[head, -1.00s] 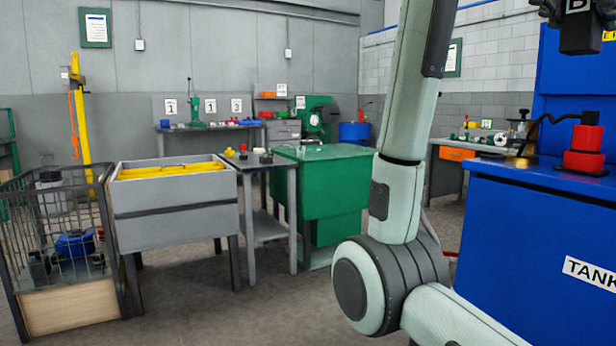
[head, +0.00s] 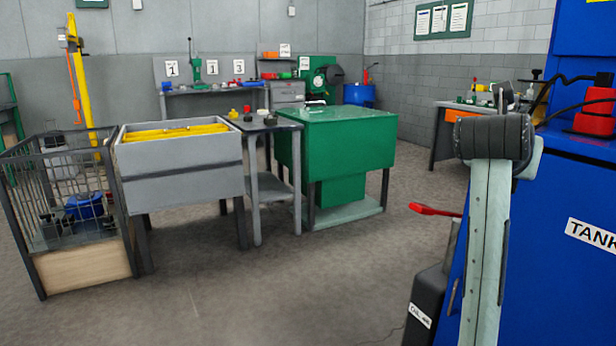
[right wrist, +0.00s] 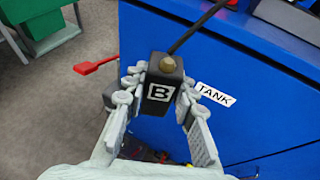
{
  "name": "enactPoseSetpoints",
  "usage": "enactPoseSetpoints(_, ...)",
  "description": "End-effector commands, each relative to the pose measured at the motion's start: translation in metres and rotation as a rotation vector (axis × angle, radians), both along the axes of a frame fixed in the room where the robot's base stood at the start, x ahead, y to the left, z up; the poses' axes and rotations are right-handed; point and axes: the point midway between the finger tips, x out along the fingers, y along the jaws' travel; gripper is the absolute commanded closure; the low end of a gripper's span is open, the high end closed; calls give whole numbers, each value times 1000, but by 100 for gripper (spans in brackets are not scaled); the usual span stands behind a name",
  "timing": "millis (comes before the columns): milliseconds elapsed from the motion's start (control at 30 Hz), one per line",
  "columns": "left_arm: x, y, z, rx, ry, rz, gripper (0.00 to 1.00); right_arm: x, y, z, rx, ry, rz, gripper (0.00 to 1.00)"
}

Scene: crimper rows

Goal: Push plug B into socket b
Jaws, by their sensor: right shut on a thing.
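Plug B (right wrist: 160,95) is a black block with a white letter B on its face and a brass-coloured tip; a dark cable runs up from it in the right wrist view. My right gripper (right wrist: 159,84) is shut on it, one finger on each side. The plug is in front of the blue tank cabinet (right wrist: 250,75); whether they touch is unclear. In the head view my right arm stands at the right, but its gripper and the plug are not seen there. Socket b is not visible in either view. My left gripper is out of view.
The blue tank cabinet (head: 575,275) fills the right side, with a red stepped object (head: 594,118) on it. A red handle (head: 435,210) sticks out beside it. A green cabinet (head: 345,140) and grey bin (head: 180,175) stand behind open floor.

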Motion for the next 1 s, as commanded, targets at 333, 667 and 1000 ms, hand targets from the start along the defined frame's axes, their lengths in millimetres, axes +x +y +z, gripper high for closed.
enactPoseSetpoints(333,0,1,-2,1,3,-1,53,-21,60,-138,-8,10,374,100)
enactPoseSetpoints(667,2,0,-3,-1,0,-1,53,-60,109,-213,1,7,586,100)
enactPoseSetpoints(1000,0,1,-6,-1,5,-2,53,-104,145,-261,2,3,725,100)
